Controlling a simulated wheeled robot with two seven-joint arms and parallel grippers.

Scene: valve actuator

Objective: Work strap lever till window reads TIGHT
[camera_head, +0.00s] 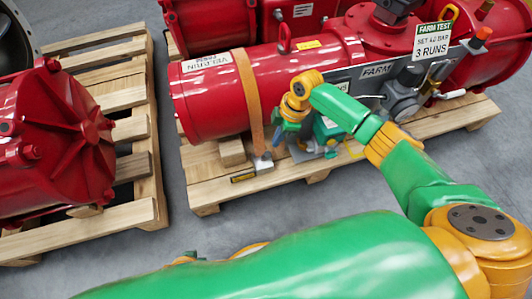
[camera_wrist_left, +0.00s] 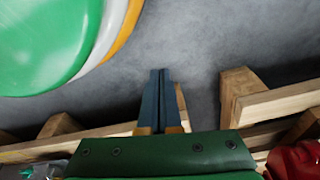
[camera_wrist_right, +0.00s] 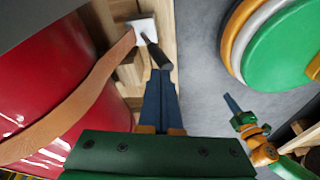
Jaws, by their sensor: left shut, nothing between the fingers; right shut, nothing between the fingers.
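An orange strap (camera_head: 255,100) runs over the red cylinder (camera_head: 212,100) down to a small pale metal fitting (camera_head: 263,163) at the pallet edge. In the right wrist view the strap (camera_wrist_right: 88,95) ends at this white fitting (camera_wrist_right: 144,29), and a dark lever handle (camera_wrist_right: 159,55) sticks out from it. My right gripper (camera_wrist_right: 160,74) is shut and empty, its tips right at the handle's end; I cannot tell whether they touch. My left gripper (camera_wrist_left: 160,72) is shut and empty over the floor, away from the strap. No window reading is legible.
The wooden pallet (camera_head: 205,190) carries the actuator, with a sign (camera_head: 431,42) reading 3 RUNS. Another pallet (camera_head: 140,213) with a red housing (camera_head: 50,150) stands left. Grey floor lies between them.

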